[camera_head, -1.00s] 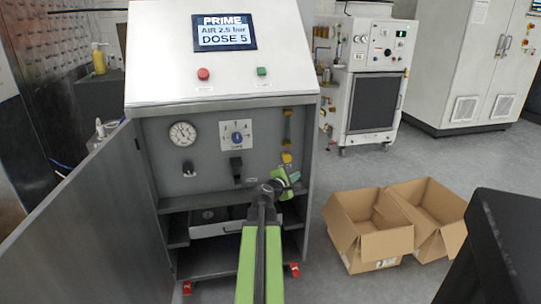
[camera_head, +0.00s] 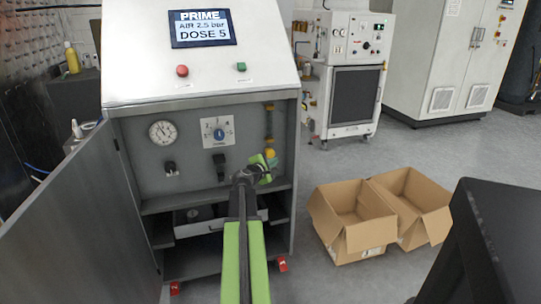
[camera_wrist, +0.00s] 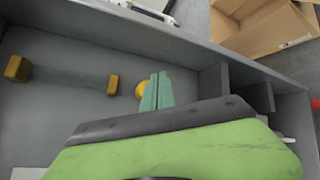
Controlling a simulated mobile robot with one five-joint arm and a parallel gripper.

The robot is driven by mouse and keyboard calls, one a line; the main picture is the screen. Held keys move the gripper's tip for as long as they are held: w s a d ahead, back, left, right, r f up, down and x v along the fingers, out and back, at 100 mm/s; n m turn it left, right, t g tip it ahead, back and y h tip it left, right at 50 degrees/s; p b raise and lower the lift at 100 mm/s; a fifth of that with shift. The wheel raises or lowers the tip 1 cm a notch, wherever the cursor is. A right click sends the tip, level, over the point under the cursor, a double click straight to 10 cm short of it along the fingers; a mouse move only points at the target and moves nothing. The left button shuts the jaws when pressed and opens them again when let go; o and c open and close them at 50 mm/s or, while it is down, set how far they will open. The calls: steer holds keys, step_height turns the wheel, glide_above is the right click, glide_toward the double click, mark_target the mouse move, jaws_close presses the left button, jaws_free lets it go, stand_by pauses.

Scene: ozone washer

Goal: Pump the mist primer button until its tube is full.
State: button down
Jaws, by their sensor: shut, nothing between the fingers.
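The mist primer button (camera_head: 270,153) is a round yellow knob on the grey panel, below the tube (camera_head: 269,122). In the wrist view the button (camera_wrist: 141,90) sits just left of my gripper's fingertips, partly covered by them. The tube (camera_wrist: 70,79) runs between two brass fittings and looks dull green; I cannot tell its fill level. My gripper (camera_head: 268,165) is shut and empty, just below the button in the head view. Its teal fingers (camera_wrist: 157,92) are together; I cannot tell whether they touch the button.
The screen (camera_head: 202,29) reads PRIME, AIR 2.5 bar, DOSE 5. A gauge (camera_head: 163,132), a dial (camera_head: 218,133) and a black switch (camera_head: 221,166) are left of the tube. An open door (camera_head: 75,215) stands at left. Cardboard boxes (camera_head: 352,240) lie on the floor at right.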

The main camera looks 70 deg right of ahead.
mark_target(272, 155)
steer(key=shift+w+d, duration=0.7)
steer(key=shift+d, duration=0.15)
steer(key=shift+d, duration=0.1)
stand_by(1.3)
steer(key=shift+w+d, duration=0.2)
steer(key=shift+d, duration=0.05)
steer(key=shift+w+d, duration=0.65)
steer(key=shift+d, duration=0.1)
stand_by(1.4)
steer(key=shift+a, duration=0.1)
steer(key=shift+s+a, duration=0.9)
steer(key=shift+a, duration=0.1)
steer(key=shift+a, duration=0.1)
steer(key=s+a, duration=0.3)
steer(key=shift+s+a, duration=0.1)
steer(key=shift+a, duration=0.25)
